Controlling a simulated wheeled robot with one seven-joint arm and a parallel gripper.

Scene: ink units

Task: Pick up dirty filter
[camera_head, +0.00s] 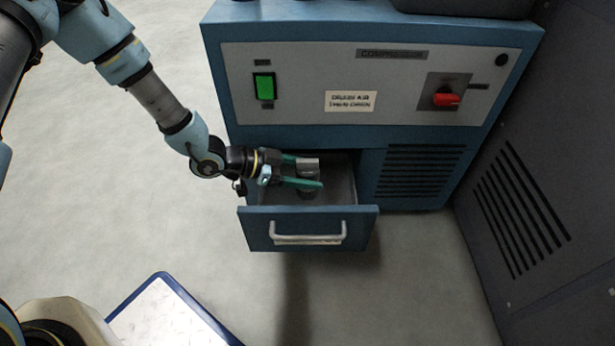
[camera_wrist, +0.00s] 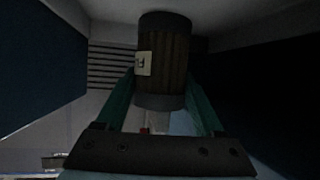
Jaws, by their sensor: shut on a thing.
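The dirty filter (camera_wrist: 165,60) is a dark brown pleated cylinder with grey end caps and a small pale label. In the head view the filter (camera_head: 309,178) shows as a grey cylinder inside the open drawer. My gripper (camera_head: 305,173) has green fingers, one on each side of the filter, and is shut on it. In the wrist view the fingers of my gripper (camera_wrist: 160,100) reach to the filter's near end. The drawer (camera_head: 262,232) is pulled out below the blue cabinet. Whether the filter touches the drawer floor cannot be told.
The blue cabinet (camera_head: 300,110) stands behind and above the drawer, with a green switch (camera_head: 264,87) and a red knob (camera_head: 446,99). A dark vented cabinet (camera_head: 540,200) is at the right. A blue-edged white surface (camera_head: 170,315) is at the lower left. The floor between is clear.

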